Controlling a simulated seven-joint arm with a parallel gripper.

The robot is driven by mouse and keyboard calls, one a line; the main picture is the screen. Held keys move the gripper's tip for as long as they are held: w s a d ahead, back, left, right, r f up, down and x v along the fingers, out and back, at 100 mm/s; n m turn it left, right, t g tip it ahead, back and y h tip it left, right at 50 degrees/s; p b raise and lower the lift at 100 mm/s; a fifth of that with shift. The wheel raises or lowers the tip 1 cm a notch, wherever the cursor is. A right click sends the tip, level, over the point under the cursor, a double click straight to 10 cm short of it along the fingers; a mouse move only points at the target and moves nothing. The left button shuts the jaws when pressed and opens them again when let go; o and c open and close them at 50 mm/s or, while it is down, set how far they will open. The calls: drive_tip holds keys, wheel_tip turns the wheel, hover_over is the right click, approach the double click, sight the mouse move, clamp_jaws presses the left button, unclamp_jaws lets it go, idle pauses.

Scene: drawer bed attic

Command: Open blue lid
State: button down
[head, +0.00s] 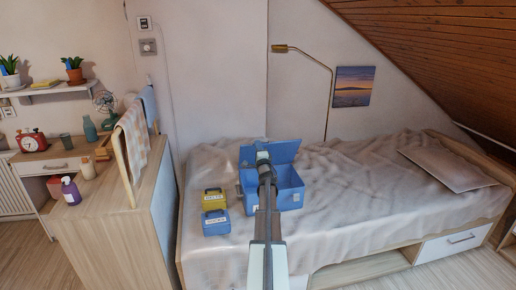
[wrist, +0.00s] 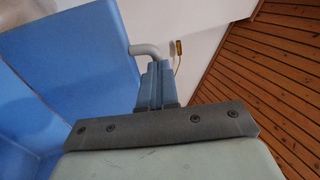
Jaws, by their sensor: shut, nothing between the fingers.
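A large blue box (head: 291,198) stands on the bed. Its blue lid (head: 287,149) is raised, standing up at the back of the box. My arm reaches over the box from the front and hides part of it. My gripper (head: 263,157) is in front of the raised lid. In the wrist view my gripper (wrist: 157,84) is shut and empty, with the blue lid (wrist: 75,50) filling the left side. A pale grey handle (wrist: 147,51) shows just beyond the fingertips. I cannot tell whether the fingers touch it.
A small yellow case (head: 214,199) and a small blue case (head: 216,223) sit left of the box on the bed (head: 345,235). A brass lamp (head: 331,90) stands behind the bed. A flat board (head: 455,170) lies at the right. The sloped wooden ceiling (head: 450,50) is at upper right.

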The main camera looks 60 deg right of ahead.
drive_tip(key=w+d+r, duration=0.3)
drive_tip(key=shift+w+d+r, duration=0.25)
drive_tip(key=shift+w+d, duration=0.1)
drive_tip(key=shift+s+a, duration=0.1)
drive_tip(key=shift+a, duration=0.05)
drive_tip(key=r+v, duration=0.2)
drive_tip(key=v, duration=1.1)
drive_tip(key=shift+s+a+r, duration=0.3)
drive_tip(key=shift+s+a, duration=0.2)
drive_tip(key=shift+a, duration=0.05)
